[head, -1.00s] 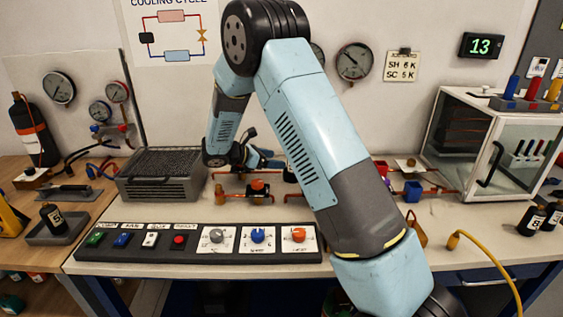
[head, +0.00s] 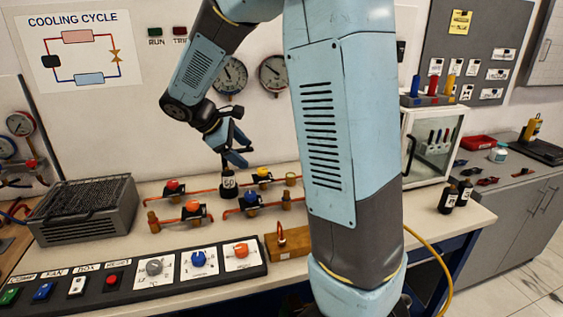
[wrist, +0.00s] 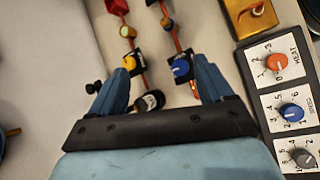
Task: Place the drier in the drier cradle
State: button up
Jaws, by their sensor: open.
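My gripper (head: 238,156) hangs over the back of the bench, open and empty, fingers pointing down. In the wrist view my gripper (wrist: 165,72) has its two blue fingers wide apart. A small dark canister with a white label (head: 229,183), which may be the drier, stands upright under the fingers, with a gap between. In the wrist view the canister (wrist: 149,101) shows nearer the left finger. I cannot tell for sure which part is the drier cradle. A brown block with a copper loop (head: 287,243) lies at the front, behind the control panel.
Red pipes with valves (head: 193,208) run on both sides of the canister. A grey finned unit (head: 85,208) stands left and a control panel (head: 150,276) lies in front. Two dark bottles (head: 449,197) and a glass-fronted cabinet (head: 435,140) are at right.

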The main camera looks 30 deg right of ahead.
jog(key=s+r+m+t+y, duration=0.1)
jog(key=s+m, duration=0.3)
jog(key=s, duration=0.4)
jog(key=s+r+m+t+y, duration=0.2)
jog(key=s+r+m+y, duration=0.2)
jog(key=s, duration=0.4)
jog(key=s+r+m+t+y, duration=0.1)
jog(key=s+m, duration=0.3)
jog(key=s, duration=0.4)
jog(key=shift+s+r+t+y, duration=0.3)
jog(key=shift+r+t+y, duration=0.1)
jog(key=shift+r+y, duration=0.5)
jog(key=shift+c, duration=0.5)
